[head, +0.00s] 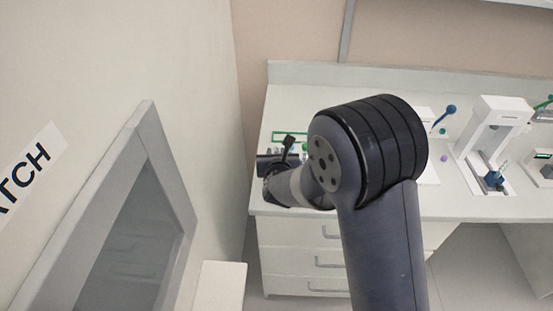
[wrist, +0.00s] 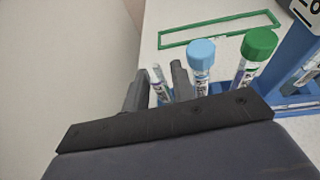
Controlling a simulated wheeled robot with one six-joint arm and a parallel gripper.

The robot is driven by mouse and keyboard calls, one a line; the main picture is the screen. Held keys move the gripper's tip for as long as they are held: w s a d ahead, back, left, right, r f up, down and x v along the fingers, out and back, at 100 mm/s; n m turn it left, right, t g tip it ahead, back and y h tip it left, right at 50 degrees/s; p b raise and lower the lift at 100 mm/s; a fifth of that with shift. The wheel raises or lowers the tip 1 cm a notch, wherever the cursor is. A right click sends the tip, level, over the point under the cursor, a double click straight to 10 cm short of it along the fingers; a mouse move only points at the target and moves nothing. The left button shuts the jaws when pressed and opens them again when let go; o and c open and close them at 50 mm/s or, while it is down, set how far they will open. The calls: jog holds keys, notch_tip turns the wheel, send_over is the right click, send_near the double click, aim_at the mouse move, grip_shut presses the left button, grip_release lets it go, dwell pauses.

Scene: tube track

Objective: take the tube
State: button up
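In the wrist view, my gripper (wrist: 160,82) has its two dark fingers apart. A clear tube with a label (wrist: 160,86), with no coloured cap visible, shows in the gap between them; whether the fingers touch it is unclear. To its right stand a tube with a light blue cap (wrist: 201,56) and a tube with a green cap (wrist: 258,46). The lower parts of the tubes are hidden behind my gripper body. In the head view, my gripper (head: 284,148) is over the left end of the bench, and my arm hides much around it.
A blue rack (wrist: 290,55) holds tubes at the right of the wrist view. A green rectangle outline (wrist: 215,30) lies on the bench behind. A wall stands close on the left. A white device (head: 490,125) stands farther right on the bench (head: 455,205).

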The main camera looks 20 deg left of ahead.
grip_shut()
jog(key=shift+r, duration=0.15)
notch_tip(320, 180, up, 10)
jog(key=shift+f, duration=0.1)
dwell(0.3)
